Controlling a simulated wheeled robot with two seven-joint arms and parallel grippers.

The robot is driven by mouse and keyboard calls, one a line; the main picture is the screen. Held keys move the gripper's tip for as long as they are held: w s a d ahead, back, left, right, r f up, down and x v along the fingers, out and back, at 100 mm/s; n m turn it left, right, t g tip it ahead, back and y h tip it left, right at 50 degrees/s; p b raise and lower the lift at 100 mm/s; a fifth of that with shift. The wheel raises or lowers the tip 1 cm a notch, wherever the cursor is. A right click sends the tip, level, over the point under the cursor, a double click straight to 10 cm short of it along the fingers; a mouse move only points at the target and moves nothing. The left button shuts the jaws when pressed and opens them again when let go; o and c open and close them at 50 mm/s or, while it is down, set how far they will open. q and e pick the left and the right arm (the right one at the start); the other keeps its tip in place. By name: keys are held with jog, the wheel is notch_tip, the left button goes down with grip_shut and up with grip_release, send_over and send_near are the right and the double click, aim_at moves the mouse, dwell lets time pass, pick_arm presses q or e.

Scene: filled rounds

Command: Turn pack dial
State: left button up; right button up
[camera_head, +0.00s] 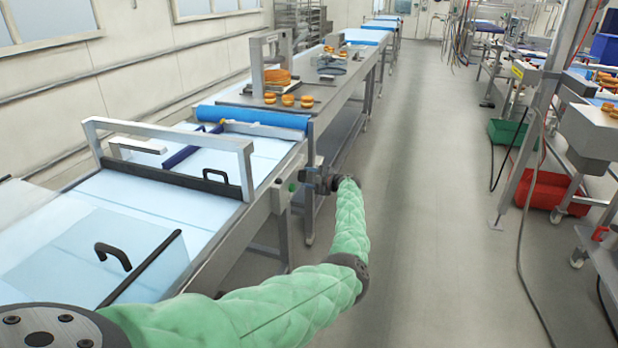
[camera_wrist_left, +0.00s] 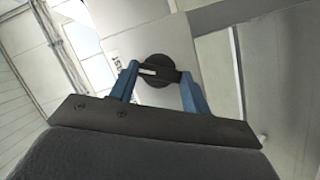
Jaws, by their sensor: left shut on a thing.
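The dial (camera_wrist_left: 155,66) is a round black knob with a white mark on its handle. It sits on a pale panel in the left wrist view, and the mark lies nearly level across the picture. My left gripper (camera_wrist_left: 159,74) has its two blue fingers on either side of the dial's handle and is shut on it. In the head view my left gripper (camera_head: 309,180) is at the side of the near conveyor, by a small grey control box (camera_head: 280,198). The dial is too small and covered there to make out. My right gripper is not in view.
The near conveyor (camera_head: 105,215) has a metal frame arch and clear guards with black handles. Round orange-brown items (camera_head: 270,98) lie on the table behind it. A red crate (camera_head: 545,190) and a green crate (camera_head: 507,132) stand at right. The aisle floor between is clear.

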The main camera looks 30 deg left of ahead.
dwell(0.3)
pick_arm(q)
jog(key=o, duration=1)
jog(key=shift+d, duration=0.1)
jog(key=b+v, duration=0.1)
jog(key=v, duration=0.6)
jog(key=shift+d, duration=0.35)
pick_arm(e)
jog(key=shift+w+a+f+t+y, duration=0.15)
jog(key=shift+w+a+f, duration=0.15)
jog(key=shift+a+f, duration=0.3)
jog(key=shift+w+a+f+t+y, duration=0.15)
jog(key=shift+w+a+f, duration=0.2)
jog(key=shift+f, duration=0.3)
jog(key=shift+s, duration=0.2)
